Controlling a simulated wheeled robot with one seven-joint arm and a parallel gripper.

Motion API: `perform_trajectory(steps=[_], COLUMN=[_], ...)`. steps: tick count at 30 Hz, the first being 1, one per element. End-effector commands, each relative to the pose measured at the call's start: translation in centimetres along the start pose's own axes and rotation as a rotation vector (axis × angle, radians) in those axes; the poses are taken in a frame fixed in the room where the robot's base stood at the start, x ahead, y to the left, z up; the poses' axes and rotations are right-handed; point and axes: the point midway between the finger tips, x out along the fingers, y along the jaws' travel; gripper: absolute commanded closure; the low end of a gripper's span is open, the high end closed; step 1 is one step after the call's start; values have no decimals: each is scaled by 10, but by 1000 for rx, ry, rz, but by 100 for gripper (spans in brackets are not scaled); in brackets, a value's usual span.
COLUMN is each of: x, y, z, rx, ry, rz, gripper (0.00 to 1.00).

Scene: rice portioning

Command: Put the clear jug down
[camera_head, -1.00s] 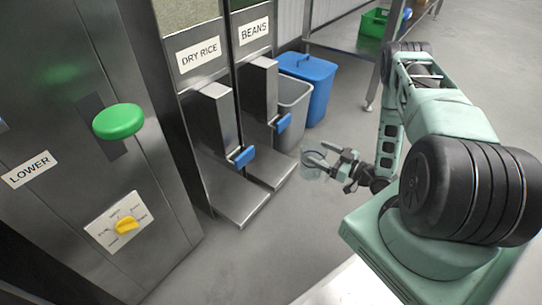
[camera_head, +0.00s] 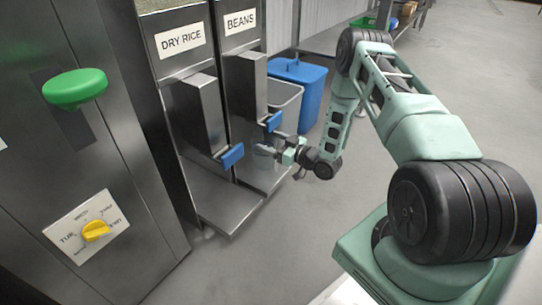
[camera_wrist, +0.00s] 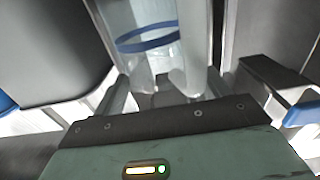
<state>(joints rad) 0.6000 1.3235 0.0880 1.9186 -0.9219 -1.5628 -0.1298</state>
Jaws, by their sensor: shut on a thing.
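The clear jug (camera_head: 263,158) is a small see-through vessel in front of the BEANS dispenser (camera_head: 254,95), close under its blue lever (camera_head: 274,122). In the wrist view the jug (camera_wrist: 150,60) fills the upper middle and carries a blue band. My gripper (camera_head: 283,157) is shut on the jug from its right side. The steel shelf (camera_head: 268,180) of the BEANS dispenser lies below the jug. I cannot tell whether the jug's base touches this shelf.
The DRY RICE dispenser (camera_head: 200,115) with its blue lever (camera_head: 230,156) and shelf (camera_head: 228,210) stands to the left. A grey bin (camera_head: 285,103) and a blue bin (camera_head: 312,92) stand behind.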

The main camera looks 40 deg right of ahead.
Motion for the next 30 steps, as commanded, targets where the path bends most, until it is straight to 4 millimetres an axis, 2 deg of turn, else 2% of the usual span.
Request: perform_trajectory(steps=[5,9,24,25,27,30], x=[0,0,4,4,4,4], y=[0,0,0,0,0,0], z=[17,40,42,41,40,40], rx=[0,0,-1,-1,-1,-1], ry=[1,0,1,0,0,0], rz=[0,0,-1,-1,-1,-1], gripper=[63,63,63,17,3,3])
